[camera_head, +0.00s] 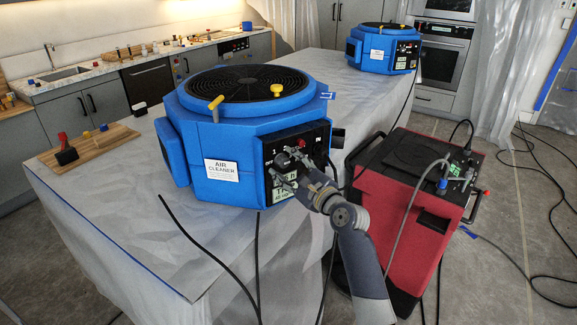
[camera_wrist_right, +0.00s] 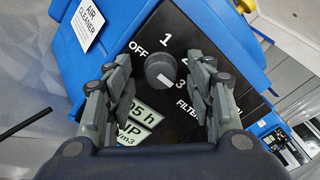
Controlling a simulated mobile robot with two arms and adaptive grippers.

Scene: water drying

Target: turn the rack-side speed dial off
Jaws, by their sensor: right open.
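The near blue air cleaner (camera_head: 215,140) stands on the covered island, and a black panel on its front carries the speed dial. In the right wrist view the dark round dial (camera_wrist_right: 160,69) sits among the labels OFF, 1, 2 and 3. A white mark on the dial lies on its lower right side, toward the 3. My right gripper (camera_head: 287,166) is at this panel, open, with its fingers on either side of the dial in the wrist view (camera_wrist_right: 158,75). I cannot tell whether they touch it. The gripper partly hides the panel in the head view. My left gripper is not in view.
A second blue air cleaner (camera_head: 372,58) stands at the island's far end. A red and black machine (camera_head: 400,215) stands on the floor right of my arm. Black cables hang in front of the island. A wooden board (camera_head: 95,146) lies at its left edge.

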